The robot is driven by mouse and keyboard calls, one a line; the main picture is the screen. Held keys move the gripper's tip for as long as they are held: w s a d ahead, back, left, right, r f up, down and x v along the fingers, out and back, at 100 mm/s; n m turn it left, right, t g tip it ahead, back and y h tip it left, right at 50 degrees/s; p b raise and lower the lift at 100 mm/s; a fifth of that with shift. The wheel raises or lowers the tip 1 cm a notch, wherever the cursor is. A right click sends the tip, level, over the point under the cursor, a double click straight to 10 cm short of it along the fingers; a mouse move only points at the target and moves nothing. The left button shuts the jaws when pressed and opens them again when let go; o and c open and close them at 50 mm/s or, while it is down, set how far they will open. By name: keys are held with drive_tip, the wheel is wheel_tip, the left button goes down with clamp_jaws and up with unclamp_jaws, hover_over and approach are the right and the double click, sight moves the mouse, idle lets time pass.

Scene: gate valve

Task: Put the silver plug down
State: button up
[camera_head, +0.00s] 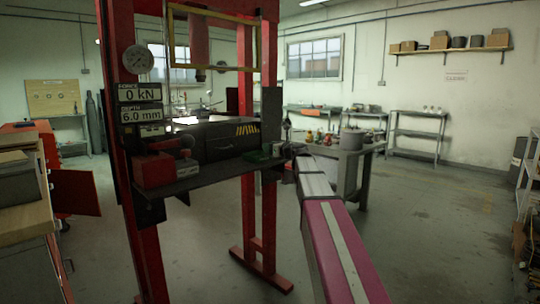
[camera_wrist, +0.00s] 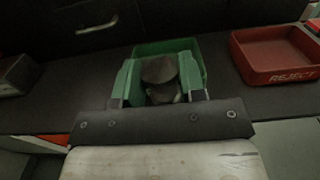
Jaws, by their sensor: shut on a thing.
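The silver plug (camera_wrist: 160,71) shows as a dull grey rounded piece in the wrist view. My gripper (camera_wrist: 160,88) is shut on it, with one finger on each side. A green tray (camera_wrist: 168,47) lies right behind and around the plug in that view. I cannot tell whether the plug touches the tray floor. In the head view the green tray (camera_head: 257,156) shows small on the dark shelf of the red press. My arm reaches toward it from the right, and the plug cannot be made out there.
A red tray marked REJECT (camera_wrist: 275,57) stands to the right of the green tray. A dark drawer unit (camera_head: 225,138) is behind. A red device (camera_head: 155,170) sits at the shelf's left end. The red press posts (camera_head: 133,150) frame the shelf. Bare dark shelf (camera_wrist: 85,85) lies left of the green tray.

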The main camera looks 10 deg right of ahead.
drive_tip(key=shift+f, duration=1.6)
drive_tip(key=o, duration=1.1)
drive_tip(key=shift+f, duration=0.1)
drive_tip(key=shift+s, duration=0.1)
drive_tip(key=v, duration=1.1)
drive_tip(key=shift+s+d, duration=0.2)
drive_tip(key=shift+s, duration=0.15)
